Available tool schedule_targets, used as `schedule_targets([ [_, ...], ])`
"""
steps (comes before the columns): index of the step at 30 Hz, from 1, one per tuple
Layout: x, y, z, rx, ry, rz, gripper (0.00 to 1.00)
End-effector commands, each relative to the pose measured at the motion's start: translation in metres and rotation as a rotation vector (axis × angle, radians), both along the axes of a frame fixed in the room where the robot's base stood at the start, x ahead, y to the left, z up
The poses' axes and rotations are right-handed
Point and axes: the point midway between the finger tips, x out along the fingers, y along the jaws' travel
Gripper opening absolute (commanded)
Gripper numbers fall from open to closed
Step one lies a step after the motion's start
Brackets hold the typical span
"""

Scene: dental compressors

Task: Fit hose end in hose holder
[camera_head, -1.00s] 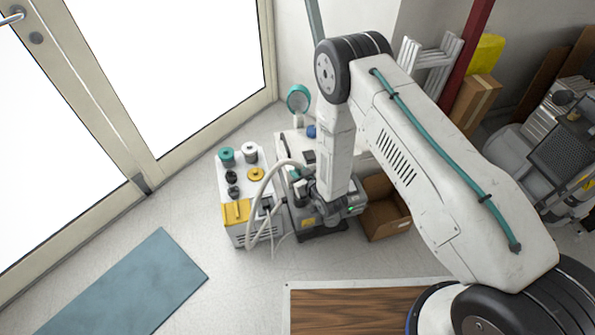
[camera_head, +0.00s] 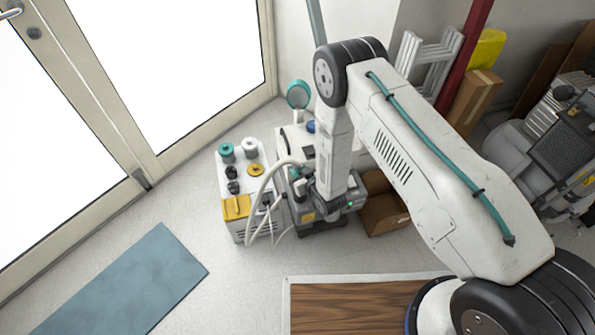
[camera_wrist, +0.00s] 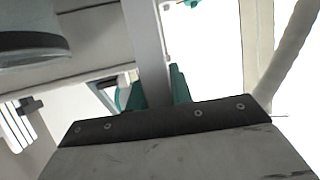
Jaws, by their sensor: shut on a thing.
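A pale hose (camera_head: 262,190) arches up from the front of the small white cart and bends over towards my gripper (camera_head: 301,184). It also shows at the right of the wrist view (camera_wrist: 291,52). My gripper is shut on the hose end, low beside the cart and over a grey machine (camera_head: 318,222). My own wrist and the small scale hide most of the grip. In the wrist view, teal parts (camera_wrist: 177,86) show beyond the dark bar of my gripper. I cannot make out the hose holder with certainty.
The white cart (camera_head: 240,184) carries teal, white and black round pieces and a yellow tray (camera_head: 236,207). An open cardboard box (camera_head: 385,213) stands right of the grey machine. A blue mat (camera_head: 135,285) lies at the front left, with clear floor around it.

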Motion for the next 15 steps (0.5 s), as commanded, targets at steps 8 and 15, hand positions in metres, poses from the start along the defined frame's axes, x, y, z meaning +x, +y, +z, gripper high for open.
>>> schedule_targets([
  [8,0.0,0.0,0.0003,0.0,0.0,0.0,0.47],
  [15,-0.0051,-0.0029,0.0022,-0.001,0.002,0.0,0.47],
])
